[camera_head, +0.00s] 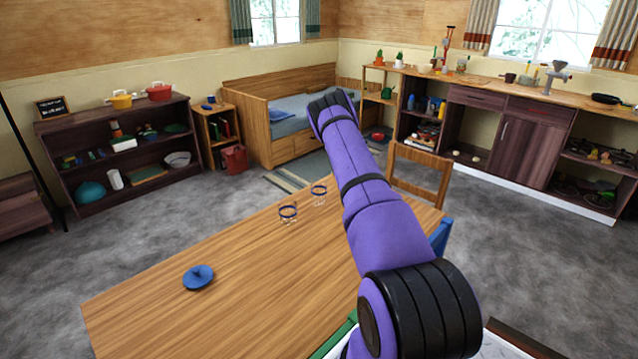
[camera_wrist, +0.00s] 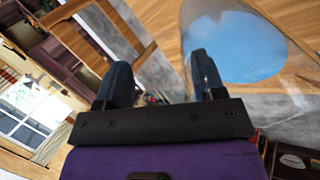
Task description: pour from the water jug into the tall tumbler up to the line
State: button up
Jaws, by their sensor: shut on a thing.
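My gripper (camera_wrist: 160,80) shows its two dark fingers in the wrist view and is shut on the clear water jug (camera_wrist: 190,22). The exact place of the grip is hard to make out. Light blue water (camera_wrist: 236,48) shows inside the jug, which fills the right of that view. In the head view my arm hides the gripper and the jug. Two clear glasses with dark blue bands stand on the wooden table, a nearer one (camera_head: 288,214) and a farther one (camera_head: 318,195). I cannot tell which is the tall tumbler. Both look empty, though they are small in view.
A blue lid (camera_head: 198,277) lies on the left part of the table (camera_head: 240,310). A wooden chair (camera_head: 418,172) stands at the table's far right edge. The table between the lid and the glasses is clear. A shelf, a bed and a kitchen counter line the walls.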

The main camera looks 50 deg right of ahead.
jog(key=shift+w+a+r+g+h, duration=0.2)
jog(key=shift+a+r+g+h, duration=0.15)
jog(key=shift+r, duration=0.2)
jog(key=shift+w+a+r, duration=0.1)
jog(key=shift+w+a, duration=0.05)
jog(key=shift+a, duration=0.1)
jog(key=shift+r+h, duration=0.1)
jog(key=shift+h, duration=0.15)
jog(key=shift+w+a+r+g+h+p, duration=0.3)
jog(key=shift+a+r+g+h+p, duration=0.2)
jog(key=shift+r+h+p, duration=0.25)
jog(key=shift+w+a+r+h, duration=0.1)
jog(key=shift+a+r+h, duration=0.15)
jog(key=shift+r, duration=0.1)
jog(key=shift+w+a+r+g+h+p, duration=0.15)
jog(key=shift+a+r+g+h+p, duration=0.05)
jog(key=shift+r+g+h+p, duration=0.2)
dwell(0.4)
jog(key=shift+w+a+r+g+h+p, duration=0.3)
jog(key=shift+r+h+p, duration=0.2)
jog(key=shift+p, duration=0.25)
dwell(1.5)
